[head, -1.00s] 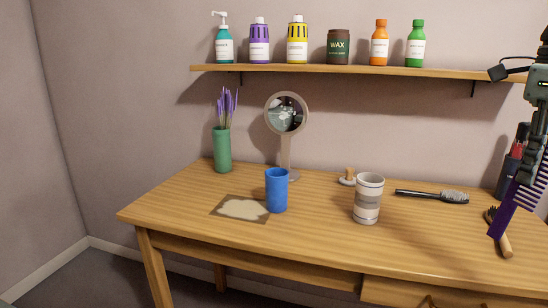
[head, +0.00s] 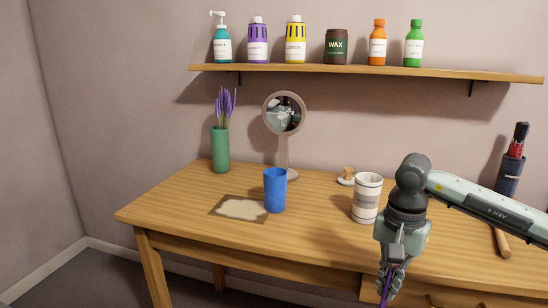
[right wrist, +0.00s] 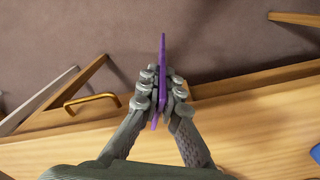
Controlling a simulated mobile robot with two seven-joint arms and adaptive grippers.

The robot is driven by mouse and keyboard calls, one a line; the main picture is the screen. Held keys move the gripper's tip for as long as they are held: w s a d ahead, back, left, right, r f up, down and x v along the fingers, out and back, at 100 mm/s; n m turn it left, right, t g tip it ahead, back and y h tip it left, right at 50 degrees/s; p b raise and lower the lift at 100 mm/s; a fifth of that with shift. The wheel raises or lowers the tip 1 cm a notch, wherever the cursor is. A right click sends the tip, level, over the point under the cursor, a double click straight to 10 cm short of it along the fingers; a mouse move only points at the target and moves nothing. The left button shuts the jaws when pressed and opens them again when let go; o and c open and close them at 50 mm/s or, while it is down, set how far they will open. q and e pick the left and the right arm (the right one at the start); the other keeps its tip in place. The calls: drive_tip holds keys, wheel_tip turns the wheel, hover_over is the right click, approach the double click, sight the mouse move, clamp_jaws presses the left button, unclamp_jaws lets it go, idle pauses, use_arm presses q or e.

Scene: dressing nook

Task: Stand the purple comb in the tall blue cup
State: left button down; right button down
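The tall blue cup (head: 275,191) stands upright on the wooden table, left of centre in the head view. Its edge also shows at the right of the right wrist view (right wrist: 316,153). My right gripper (head: 388,284) is over the table's front edge, to the right of and nearer than the cup. It is shut on the purple comb (right wrist: 163,75), which shows nearly edge-on between the fingers in the right wrist view. In the head view only a small purple piece of the comb shows (head: 385,288). My left gripper is not in view.
A striped white-grey cup (head: 367,195) stands between the blue cup and my right arm. A dark holder (head: 509,175) stands at the right.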

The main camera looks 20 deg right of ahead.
drive_tip(key=w+a+n, duration=0.1)
drive_tip(key=a+n, duration=0.4)
drive_tip(key=a, duration=0.2)
drive_tip(key=w+a+f+n, duration=0.1)
drive_tip(key=w+a+n, duration=0.1)
drive_tip(key=a+n, duration=0.4)
drive_tip(key=shift+w+a+n, duration=0.25)
drive_tip(key=shift+a+n, duration=0.05)
drive_tip(key=shift+a, duration=0.85)
drive_tip(key=shift+s+d, duration=0.1)
